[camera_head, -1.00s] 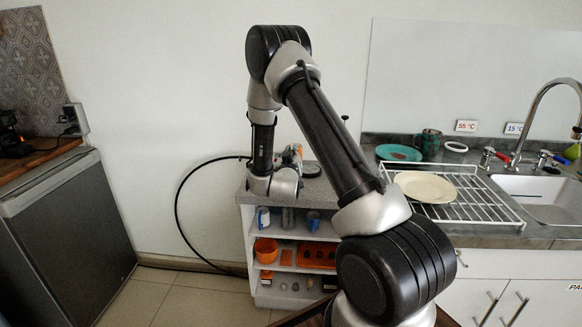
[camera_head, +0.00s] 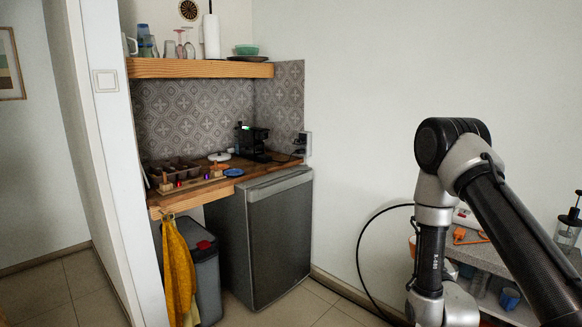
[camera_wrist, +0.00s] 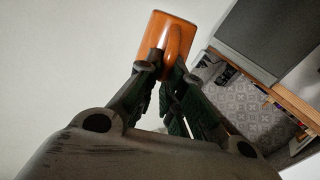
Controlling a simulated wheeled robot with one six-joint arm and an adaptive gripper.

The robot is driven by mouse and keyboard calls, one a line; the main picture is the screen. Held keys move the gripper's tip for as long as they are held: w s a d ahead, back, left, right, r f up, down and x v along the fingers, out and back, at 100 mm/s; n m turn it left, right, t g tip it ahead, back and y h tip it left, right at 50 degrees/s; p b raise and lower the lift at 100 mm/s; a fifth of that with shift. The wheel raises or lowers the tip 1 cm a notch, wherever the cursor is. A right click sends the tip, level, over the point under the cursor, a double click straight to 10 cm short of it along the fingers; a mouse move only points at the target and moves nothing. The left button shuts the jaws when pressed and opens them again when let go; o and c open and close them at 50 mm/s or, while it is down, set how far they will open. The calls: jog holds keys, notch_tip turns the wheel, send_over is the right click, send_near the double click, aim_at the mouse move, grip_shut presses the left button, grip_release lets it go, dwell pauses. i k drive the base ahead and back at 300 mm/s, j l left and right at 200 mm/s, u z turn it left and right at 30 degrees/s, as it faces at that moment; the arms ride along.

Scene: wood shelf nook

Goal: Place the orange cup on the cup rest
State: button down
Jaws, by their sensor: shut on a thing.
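The orange cup (camera_wrist: 150,38) shows at the top middle of the wrist view. My gripper (camera_wrist: 164,72) is shut on its handle side, with dark green and black fingers meeting below it. The cup is held clear of any surface, with a pale wall behind it. In the head view my arm fills the right side, and I cannot make out the cup or the gripper there. A black machine (camera_head: 254,141) with a small green light stands on the wooden counter. I cannot make out a cup rest on it at this size.
The wooden counter (camera_head: 156,203) holds an organizer (camera_head: 180,172) and a blue plate (camera_head: 233,172). A shelf (camera_head: 195,68) with glasses hangs above. A dark fridge (camera_head: 281,225) and a bin (camera_head: 205,275) stand below. A grey counter (camera_head: 485,257) is behind my arm. Floor before the fridge is clear.

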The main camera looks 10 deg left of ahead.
aim_at(264, 156)
jog(key=i+j+u, duration=0.15)
jog(key=i+u, duration=0.65)
jog(key=i+l+u, duration=0.25)
jog(key=i+u, duration=0.15)
jog(key=i, duration=0.15)
